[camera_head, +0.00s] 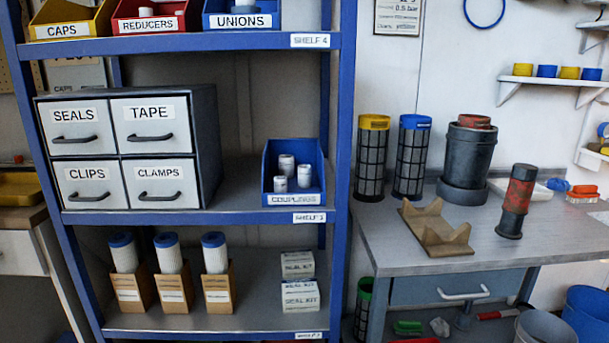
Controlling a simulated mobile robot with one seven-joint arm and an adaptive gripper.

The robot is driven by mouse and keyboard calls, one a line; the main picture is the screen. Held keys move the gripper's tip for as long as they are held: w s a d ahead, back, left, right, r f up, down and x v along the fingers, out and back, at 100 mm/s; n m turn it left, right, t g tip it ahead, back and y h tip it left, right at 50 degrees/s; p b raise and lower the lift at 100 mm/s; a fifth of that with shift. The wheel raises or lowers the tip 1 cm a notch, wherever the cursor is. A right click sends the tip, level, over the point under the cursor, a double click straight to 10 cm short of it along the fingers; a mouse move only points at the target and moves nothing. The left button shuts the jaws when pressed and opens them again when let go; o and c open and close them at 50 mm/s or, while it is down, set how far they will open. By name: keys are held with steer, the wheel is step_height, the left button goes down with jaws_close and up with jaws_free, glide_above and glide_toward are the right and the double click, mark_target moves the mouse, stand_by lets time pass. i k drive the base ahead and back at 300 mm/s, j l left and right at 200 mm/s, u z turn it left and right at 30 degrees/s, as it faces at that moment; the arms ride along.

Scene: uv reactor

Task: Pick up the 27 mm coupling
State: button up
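A blue open-front bin labelled COUPLINGS (293,198) stands at the right end of the middle shelf. My gripper is not in view.
A grey drawer cabinet (218,130) stands left of the bin, with bare shelf between. A blue shelf post (342,130) rises close to the bin's right. The upper shelf (180,46) holds more bins. The workbench (400,262) at right carries filters and a wooden cradle (435,226).

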mark_target(304, 170)
steer(key=i+l+u, duration=0.15)
steer(key=l, duration=0.2)
steer(key=i+l+u, duration=0.15)
steer(key=l, duration=0.25)
steer(key=i+l+u, duration=0.15)
steer(key=l, duration=0.2)
steer(key=l+u, duration=0.15)
steer(key=l, duration=0.25)
